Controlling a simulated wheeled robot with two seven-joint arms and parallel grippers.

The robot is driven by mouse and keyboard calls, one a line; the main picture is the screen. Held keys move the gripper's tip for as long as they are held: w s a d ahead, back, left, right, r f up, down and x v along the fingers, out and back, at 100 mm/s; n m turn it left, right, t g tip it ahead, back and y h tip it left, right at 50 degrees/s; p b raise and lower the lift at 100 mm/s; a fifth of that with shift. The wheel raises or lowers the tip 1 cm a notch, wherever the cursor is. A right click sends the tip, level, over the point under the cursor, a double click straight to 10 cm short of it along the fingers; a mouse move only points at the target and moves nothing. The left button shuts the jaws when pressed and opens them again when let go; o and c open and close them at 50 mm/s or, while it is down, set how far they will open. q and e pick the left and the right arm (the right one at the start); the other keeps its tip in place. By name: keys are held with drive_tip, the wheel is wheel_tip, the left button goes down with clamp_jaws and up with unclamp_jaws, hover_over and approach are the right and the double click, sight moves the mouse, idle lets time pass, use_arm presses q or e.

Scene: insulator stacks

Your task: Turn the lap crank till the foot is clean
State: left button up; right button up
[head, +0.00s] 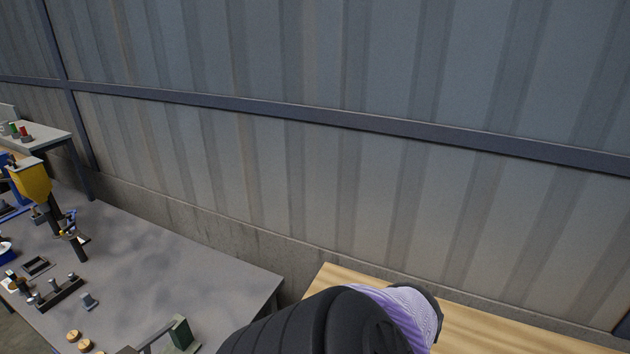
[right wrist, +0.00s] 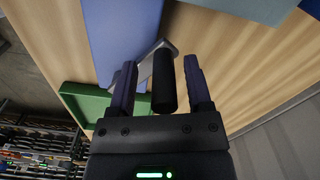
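In the right wrist view, a black cylindrical handle (right wrist: 164,82) stands at the end of a flat grey crank arm (right wrist: 148,62), over a wooden bench top. My right gripper (right wrist: 163,82) is open around the handle, one finger on each side, with a visible gap to both fingers. I cannot tell how deep the handle sits between them. In the head view my own arm covers this area, and the crank is hidden there. No insulator foot can be made out. My left gripper is in neither view.
A blue panel (right wrist: 120,35) and a green tray (right wrist: 84,97) lie close to the crank. In the head view, a grey table (head: 185,270) with small parts and a yellow hopper (head: 32,180) is at left. The wooden bench (head: 490,330) stands against the corrugated wall.

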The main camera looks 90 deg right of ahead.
drive_tip(key=shift+d+r, duration=0.1)
drive_tip(key=shift+r, duration=0.2)
wheel_tip(320, 180, up, 10)
drive_tip(key=p, duration=0.7)
drive_tip(key=shift+f+p, duration=0.25)
drive_tip(key=shift+p, duration=0.05)
drive_tip(key=shift+f, duration=0.1)
